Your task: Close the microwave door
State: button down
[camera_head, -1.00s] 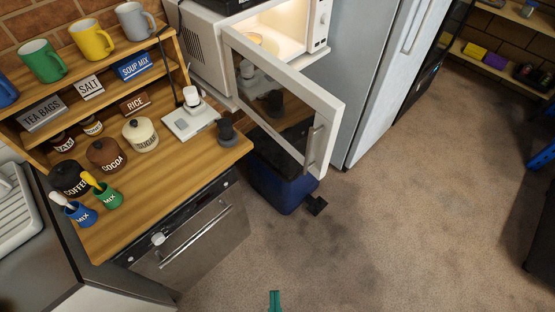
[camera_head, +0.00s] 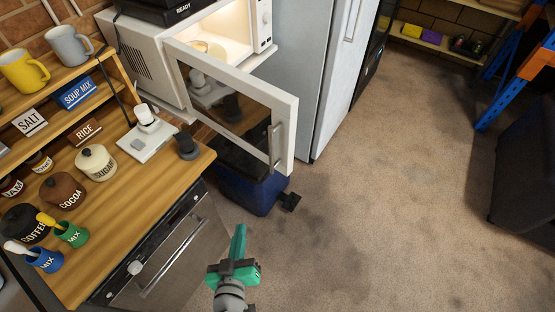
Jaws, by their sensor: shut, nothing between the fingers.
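The white microwave (camera_head: 149,53) stands at the upper left with its lit inside showing. Its door (camera_head: 286,108), white-framed with a dark window, is swung wide open toward me. The grey door handle (camera_head: 276,146) is upright near the door's free edge. A pale cup or bowl (camera_head: 216,52) shows inside the microwave, partly behind the door. My green gripper (camera_head: 240,232) is at the bottom centre, below the door and apart from it. Its fingers are together and empty.
The wooden counter (camera_head: 137,181) at left carries jars, a white scale (camera_head: 148,142) and utensil cups. A blue bin (camera_head: 250,192) stands under the door. A fridge (camera_head: 333,80) stands right of the microwave. The carpet (camera_head: 390,220) in the middle is clear.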

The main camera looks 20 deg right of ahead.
jog(key=w+d+r+m+h, duration=0.25)
jog(key=r+m+h, duration=0.3)
jog(key=r, duration=0.35)
jog(key=m+g+h, duration=0.4)
jog(key=m, duration=0.2)
send_near(286, 152)
jog(key=x, duration=0.6)
jog(key=shift+d+f, duration=0.15)
jog(key=shift+d, duration=0.1)
jog(key=shift+w, duration=0.2)
